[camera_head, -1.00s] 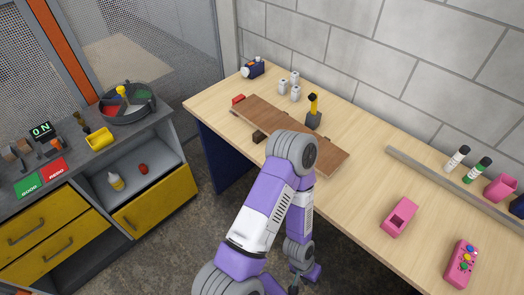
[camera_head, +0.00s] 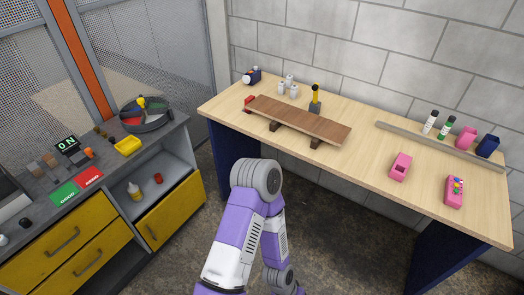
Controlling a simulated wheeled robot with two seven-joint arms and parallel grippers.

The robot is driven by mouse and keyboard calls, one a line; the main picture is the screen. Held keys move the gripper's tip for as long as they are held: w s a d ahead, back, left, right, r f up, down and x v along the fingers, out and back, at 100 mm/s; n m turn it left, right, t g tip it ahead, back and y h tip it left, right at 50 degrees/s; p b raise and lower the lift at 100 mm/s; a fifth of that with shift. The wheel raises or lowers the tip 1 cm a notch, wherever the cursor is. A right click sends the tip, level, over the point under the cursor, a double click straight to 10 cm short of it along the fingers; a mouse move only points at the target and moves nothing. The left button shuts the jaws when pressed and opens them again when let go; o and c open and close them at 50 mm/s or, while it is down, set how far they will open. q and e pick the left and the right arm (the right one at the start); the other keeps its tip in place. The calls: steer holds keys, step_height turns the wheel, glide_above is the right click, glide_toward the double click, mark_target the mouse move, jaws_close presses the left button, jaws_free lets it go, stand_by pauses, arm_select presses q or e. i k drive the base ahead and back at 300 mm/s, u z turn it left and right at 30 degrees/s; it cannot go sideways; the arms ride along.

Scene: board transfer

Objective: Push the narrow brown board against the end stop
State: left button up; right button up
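The brown board (camera_head: 297,120) lies lengthwise on the wooden table, raised on two dark supports; one support (camera_head: 315,142) shows under its right part and the other (camera_head: 275,126) under its left part. Whether it is one plank or two side by side I cannot tell. A small red block (camera_head: 247,102), which looks like the end stop, is at the board's left end. Any gap between them is too small to tell. One purple and white arm of mine rises in front of the table, apart from the board. Neither gripper is in view.
Behind the board stand a yellow-handled tool (camera_head: 315,98), several white cylinders (camera_head: 289,82) and a blue device (camera_head: 252,76). A grey rail (camera_head: 437,146), bottles and pink parts (camera_head: 400,166) are at the right.

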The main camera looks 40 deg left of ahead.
mark_target(335, 133)
steer(key=z, duration=0.05)
steer(key=k, duration=0.1)
steer(key=u, duration=0.85)
steer(key=i, duration=1.15)
steer(key=z, duration=0.5)
